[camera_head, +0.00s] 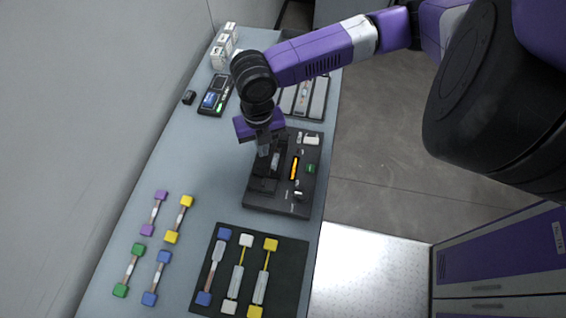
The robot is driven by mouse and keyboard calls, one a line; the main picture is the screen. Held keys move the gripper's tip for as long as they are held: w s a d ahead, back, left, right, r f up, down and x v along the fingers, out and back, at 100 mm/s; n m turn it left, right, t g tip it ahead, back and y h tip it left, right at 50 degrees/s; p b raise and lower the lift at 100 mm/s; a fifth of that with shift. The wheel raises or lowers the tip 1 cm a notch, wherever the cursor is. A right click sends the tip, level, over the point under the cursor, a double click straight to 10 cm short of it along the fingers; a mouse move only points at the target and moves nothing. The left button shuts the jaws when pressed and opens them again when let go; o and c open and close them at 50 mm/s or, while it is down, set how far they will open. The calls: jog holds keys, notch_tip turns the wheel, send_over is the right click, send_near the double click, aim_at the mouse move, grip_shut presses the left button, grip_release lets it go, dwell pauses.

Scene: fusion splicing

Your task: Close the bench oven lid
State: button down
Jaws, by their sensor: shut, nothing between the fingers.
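A black bench unit (277,203) sits on the table below my arm. On its right half a narrow strip (294,168) glows orange and shows uncovered, with a small green part beside it. I take this to be the oven, but cannot be sure. Raised black parts (262,184) stand on the unit's left half; I cannot tell whether one of them is the oven lid. My gripper (266,154) is shut and empty, pointing down over the unit's upper left part, left of the glowing strip. Whether its tips touch the unit cannot be told.
A black mat (216,262) at the front holds several colour-ended pieces; more lie on the table to its left. A handheld device with a screen (214,101), a grey slotted tray (318,106) and white boxes (221,53) are at the back. The table's left middle is clear.

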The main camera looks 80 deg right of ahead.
dwell(0.3)
notch_tip(320, 180, up, 7)
jog(key=w+p, duration=0.1)
jog(key=p, duration=0.4)
jog(key=shift+w+p, duration=0.15)
jog(key=shift+p, duration=0.2)
dwell(0.4)
